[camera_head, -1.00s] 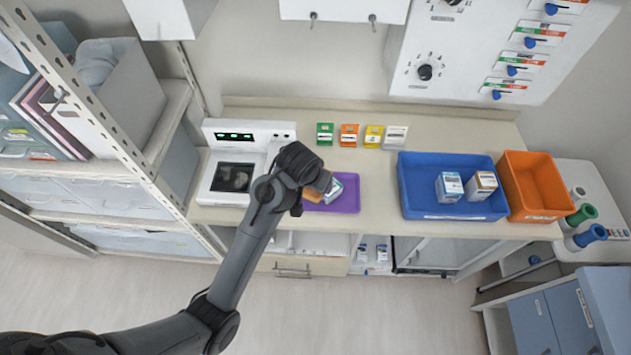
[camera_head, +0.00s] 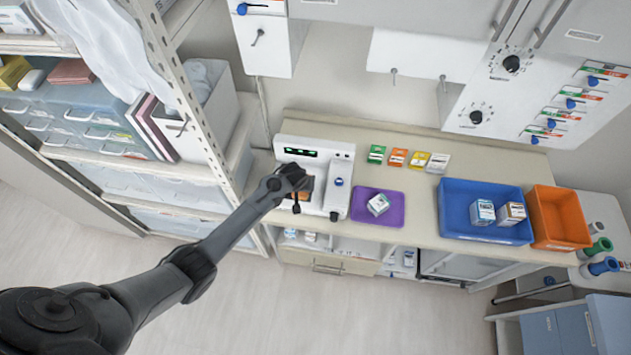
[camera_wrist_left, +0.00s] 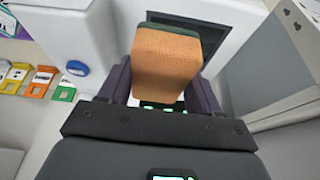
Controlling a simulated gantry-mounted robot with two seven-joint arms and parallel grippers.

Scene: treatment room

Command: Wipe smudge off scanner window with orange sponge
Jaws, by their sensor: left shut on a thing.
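The orange sponge (camera_wrist_left: 168,65), with a dark green edge, is held between the fingers of my left gripper (camera_wrist_left: 165,85) in the left wrist view. The white scanner (camera_head: 337,165) stands at the left end of the counter in the head view. My left gripper (camera_head: 297,195) is over the scanner's window, and a bit of orange shows below it. The dark scanner window (camera_wrist_left: 215,42) shows behind the sponge in the wrist view. I cannot tell whether the sponge touches it, and no smudge can be made out. My right gripper is not in view.
A blue bin (camera_head: 460,229) with two boxes and an orange bin (camera_head: 568,240) are further right. A shelf upright (camera_head: 205,110) is close on the left.

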